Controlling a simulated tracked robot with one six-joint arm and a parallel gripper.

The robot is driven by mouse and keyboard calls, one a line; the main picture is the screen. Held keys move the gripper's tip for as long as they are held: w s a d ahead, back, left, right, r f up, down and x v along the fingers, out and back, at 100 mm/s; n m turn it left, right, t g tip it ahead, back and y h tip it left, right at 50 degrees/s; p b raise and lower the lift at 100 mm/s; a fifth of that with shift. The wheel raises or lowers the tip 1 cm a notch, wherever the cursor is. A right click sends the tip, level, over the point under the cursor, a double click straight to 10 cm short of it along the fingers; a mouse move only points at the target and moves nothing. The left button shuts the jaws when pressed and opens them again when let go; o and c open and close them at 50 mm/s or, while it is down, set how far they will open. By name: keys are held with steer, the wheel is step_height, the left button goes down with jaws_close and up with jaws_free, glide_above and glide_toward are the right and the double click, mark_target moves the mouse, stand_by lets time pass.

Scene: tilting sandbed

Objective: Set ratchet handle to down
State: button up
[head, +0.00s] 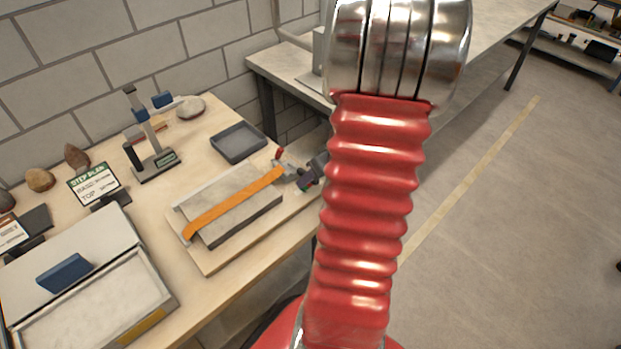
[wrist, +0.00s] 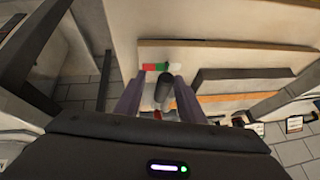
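An orange strap (head: 235,203) lies across a grey slab on a wooden board. The metal ratchet (head: 288,168) is at the strap's right end, and a small red upright part (head: 279,154) stands beside it. My gripper (head: 308,177) is at the ratchet's right side, partly hidden behind my red arm. In the wrist view, my gripper's two fingers (wrist: 157,90) stand apart, with a dark rounded handle-like part (wrist: 168,88) between them. I see no clear contact. The handle's exact angle is hard to tell.
A grey tray (head: 239,135) sits behind the board. A stand with blue parts (head: 150,135), a sign (head: 92,182), stones and a shallow white-lidded box (head: 90,300) occupy the table's left. Another bench (head: 290,68) stands beyond.

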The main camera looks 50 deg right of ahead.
steer(key=shift+r, duration=0.1)
steer(key=v, duration=1.3)
steer(key=shift+s+r, duration=0.2)
steer(key=shift+s, duration=0.05)
